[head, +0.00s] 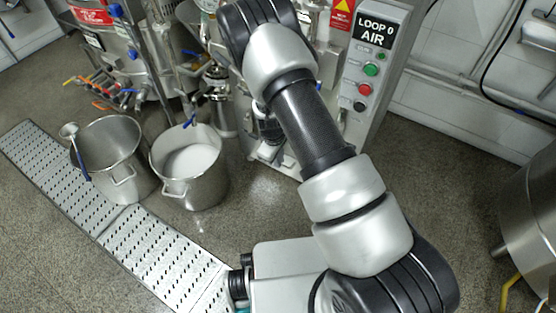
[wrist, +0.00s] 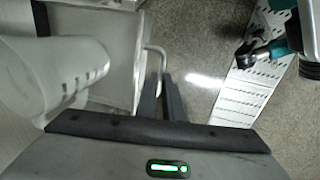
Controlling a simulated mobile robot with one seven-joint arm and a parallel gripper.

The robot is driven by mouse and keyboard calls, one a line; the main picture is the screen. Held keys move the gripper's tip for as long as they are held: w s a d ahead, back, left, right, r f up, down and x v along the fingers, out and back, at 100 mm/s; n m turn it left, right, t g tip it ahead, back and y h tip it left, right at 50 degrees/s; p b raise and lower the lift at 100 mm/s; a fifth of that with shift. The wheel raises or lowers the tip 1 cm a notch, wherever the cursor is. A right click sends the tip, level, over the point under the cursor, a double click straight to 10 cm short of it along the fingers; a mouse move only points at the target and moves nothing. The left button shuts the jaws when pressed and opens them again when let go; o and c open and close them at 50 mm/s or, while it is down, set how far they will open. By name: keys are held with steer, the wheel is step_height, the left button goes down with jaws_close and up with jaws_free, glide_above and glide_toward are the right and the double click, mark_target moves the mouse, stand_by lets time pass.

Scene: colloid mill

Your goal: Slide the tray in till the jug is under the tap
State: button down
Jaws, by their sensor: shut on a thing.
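The jug (wrist: 55,75), pale and translucent with dark marks on its side, is at the left of the wrist view. It stands at the pale tray (wrist: 118,75), and its base is partly cut off from view. The tray has a thin bent metal handle (wrist: 157,50) on its side. My gripper (wrist: 162,80) reaches to this handle, its two dark fingers close together and shut on it. In the head view my arm hides most of the tray and the jug. I cannot make out the tap in either view.
A control panel (head: 370,75) stands behind my arm. Two steel buckets, an emptier one (head: 125,165) with a ladle and one with white contents (head: 200,180), stand left on the floor. A perforated floor grating (head: 130,225) runs past them.

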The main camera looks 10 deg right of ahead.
steer(key=c, duration=1.9)
jaws_free()
steer(key=shift+r, duration=0.1)
step_height(320, 180, up, 17)
steer(key=s+a+p, duration=0.2)
steer(key=p, duration=0.2)
steer(key=shift+s, duration=0.25)
steer(key=shift+r, duration=0.1)
